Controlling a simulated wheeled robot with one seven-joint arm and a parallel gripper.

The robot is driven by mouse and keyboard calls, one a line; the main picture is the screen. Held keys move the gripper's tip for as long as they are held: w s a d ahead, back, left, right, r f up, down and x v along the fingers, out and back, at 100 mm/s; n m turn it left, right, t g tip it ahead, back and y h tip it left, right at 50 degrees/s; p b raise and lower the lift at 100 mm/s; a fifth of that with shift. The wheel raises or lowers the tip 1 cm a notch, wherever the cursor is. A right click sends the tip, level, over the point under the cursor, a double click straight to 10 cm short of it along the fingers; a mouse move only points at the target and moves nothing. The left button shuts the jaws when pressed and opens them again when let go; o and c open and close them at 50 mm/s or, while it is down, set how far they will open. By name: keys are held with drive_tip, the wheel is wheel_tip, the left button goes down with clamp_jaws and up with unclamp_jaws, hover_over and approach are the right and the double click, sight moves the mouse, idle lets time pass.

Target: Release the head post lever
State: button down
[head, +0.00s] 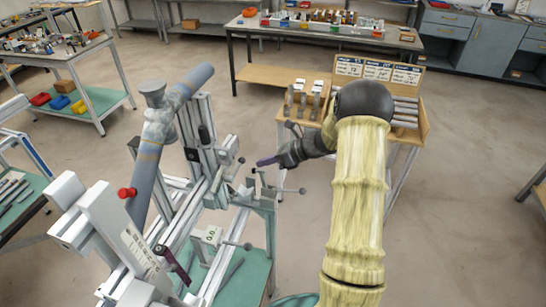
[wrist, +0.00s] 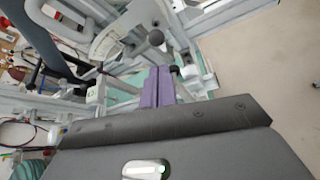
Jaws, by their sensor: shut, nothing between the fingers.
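The frame jig (head: 205,190) stands on a green-topped bench and holds a grey tube frame (head: 165,120). Several levers with round grey knobs stick out of it: one (head: 241,159) is just left of my gripper, one (head: 302,190) lies below right, and one (head: 248,246) is lower down. I cannot tell which is the head post lever. My gripper (head: 262,161) has purple fingers, shut and empty, just above the jig's right side. In the wrist view the shut fingers (wrist: 156,86) point at the jig, with a knob (wrist: 155,38) just beyond their tips, seemingly apart from them.
A red knob (head: 127,192) and a dark purple handle (head: 172,262) are on the jig's near left side. A wooden rack cart (head: 425,120) stands behind my arm. A workbench (head: 240,40) is farther back. The floor at right is clear.

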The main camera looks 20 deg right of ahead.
drive_tip(key=p+x, duration=0.1)
drive_tip(key=x, duration=0.5)
drive_tip(key=shift+p, duration=0.3)
drive_tip(key=shift+w, duration=0.15)
drive_tip(key=shift+r, duration=0.1)
drive_tip(key=shift+d+b, duration=0.15)
drive_tip(key=shift+b, duration=0.2)
drive_tip(key=shift+r+n+b, duration=0.2)
drive_tip(key=shift+n+b, duration=0.1)
drive_tip(key=shift+b, duration=0.05)
